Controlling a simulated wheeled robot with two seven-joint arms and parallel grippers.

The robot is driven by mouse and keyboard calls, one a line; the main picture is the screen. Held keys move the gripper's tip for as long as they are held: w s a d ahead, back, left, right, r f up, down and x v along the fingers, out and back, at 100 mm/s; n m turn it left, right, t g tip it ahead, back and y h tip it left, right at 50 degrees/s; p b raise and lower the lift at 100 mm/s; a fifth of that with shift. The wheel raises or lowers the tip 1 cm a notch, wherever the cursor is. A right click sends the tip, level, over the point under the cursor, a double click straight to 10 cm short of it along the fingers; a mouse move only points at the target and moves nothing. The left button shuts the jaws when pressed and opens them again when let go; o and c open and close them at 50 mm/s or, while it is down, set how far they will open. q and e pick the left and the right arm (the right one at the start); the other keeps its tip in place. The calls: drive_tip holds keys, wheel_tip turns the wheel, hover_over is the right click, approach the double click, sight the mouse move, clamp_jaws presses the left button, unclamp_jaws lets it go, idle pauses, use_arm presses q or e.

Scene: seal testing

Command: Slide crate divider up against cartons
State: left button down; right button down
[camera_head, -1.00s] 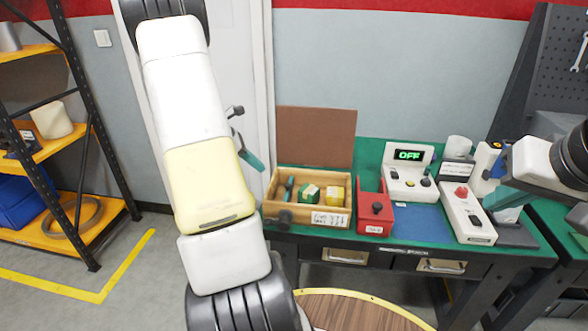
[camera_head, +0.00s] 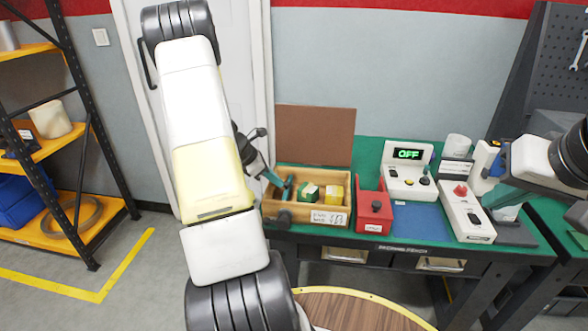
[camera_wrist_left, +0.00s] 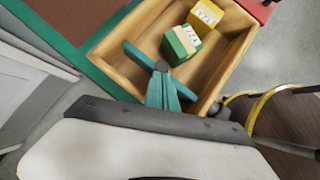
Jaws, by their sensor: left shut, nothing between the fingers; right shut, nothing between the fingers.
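The open wooden crate (camera_head: 300,214) stands on the green table. A green carton (camera_head: 307,193) and a yellow carton (camera_head: 334,195) lie inside it, and also show in the left wrist view as green (camera_wrist_left: 181,45) and yellow (camera_wrist_left: 205,15). The teal divider (camera_wrist_left: 135,52) with a dark knob stands across the crate, left of the cartons in the head view (camera_head: 288,188), with a gap to the green one. My left gripper (camera_head: 276,181) is shut and empty at the crate's left side; its teal fingers (camera_wrist_left: 160,92) reach towards the knob. Contact is unclear. My right gripper (camera_head: 490,200) is shut and empty at the right.
A red block with a knob (camera_head: 374,210) stands right of the crate. Beyond it are a white unit reading OFF (camera_head: 407,178), a blue mat (camera_head: 422,218) and a white switch box (camera_head: 468,215). A brown panel (camera_head: 314,135) rises behind the crate.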

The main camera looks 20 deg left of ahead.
sight(288, 191)
use_arm(q)
drive_tip(key=d, duration=0.2)
drive_tip(key=w+d, duration=0.1)
drive_tip(key=shift+d, duration=0.4)
drive_tip(key=shift+s, duration=0.1)
drive_tip(key=shift+r, duration=0.1)
